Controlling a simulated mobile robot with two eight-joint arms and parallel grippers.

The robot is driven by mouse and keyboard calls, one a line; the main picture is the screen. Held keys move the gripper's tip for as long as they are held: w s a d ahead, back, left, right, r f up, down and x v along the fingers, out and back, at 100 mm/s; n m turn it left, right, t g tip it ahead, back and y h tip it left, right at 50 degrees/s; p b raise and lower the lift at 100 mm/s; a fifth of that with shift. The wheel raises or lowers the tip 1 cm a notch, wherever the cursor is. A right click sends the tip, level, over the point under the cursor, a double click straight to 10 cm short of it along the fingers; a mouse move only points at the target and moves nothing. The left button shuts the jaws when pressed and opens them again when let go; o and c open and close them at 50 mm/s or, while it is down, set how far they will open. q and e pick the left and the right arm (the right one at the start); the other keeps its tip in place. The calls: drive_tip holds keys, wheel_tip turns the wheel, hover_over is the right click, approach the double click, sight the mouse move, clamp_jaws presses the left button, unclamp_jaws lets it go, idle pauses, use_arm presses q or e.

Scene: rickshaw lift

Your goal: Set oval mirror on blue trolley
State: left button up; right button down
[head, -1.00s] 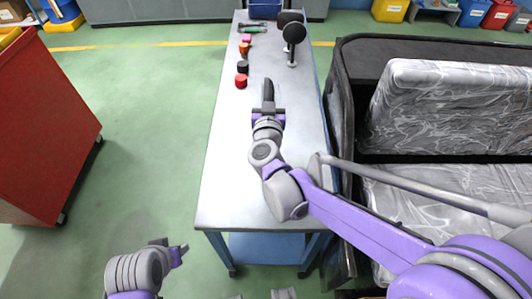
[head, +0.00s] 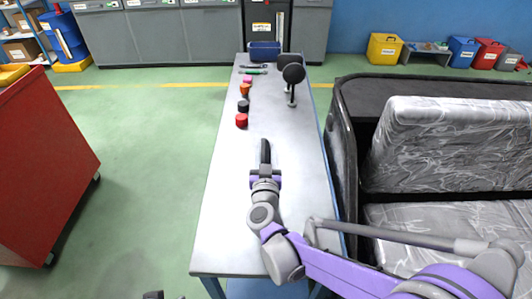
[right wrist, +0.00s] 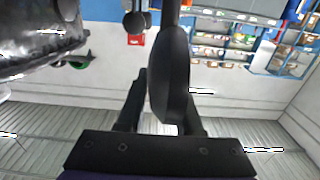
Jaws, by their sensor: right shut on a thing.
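The oval mirror (head: 265,151) is a dark, narrow shape, seen nearly edge-on in the head view. My right gripper (head: 265,174) is shut on it, over the middle of a long table. In the right wrist view the mirror (right wrist: 172,75) is a black oval between the two fingers, with a stalk running up. The table has a pale grey top and blue legs, and seems to be the blue trolley (head: 230,220). I cannot tell whether the mirror touches the top. My left gripper (head: 153,295) barely shows at the bottom edge.
Two black round mirrors on stands (head: 293,74), a red cap (head: 241,120), a black cap (head: 243,106), tools and a blue bin (head: 264,50) occupy the trolley's far half. A rickshaw seat (head: 450,145) stands close at right, a red cabinet (head: 45,175) at left. The trolley's near left is clear.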

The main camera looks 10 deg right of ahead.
drive_tip(key=shift+f, duration=0.1)
drive_tip(key=c, duration=0.6)
unclamp_jaws()
drive_tip(key=shift+o, duration=0.2)
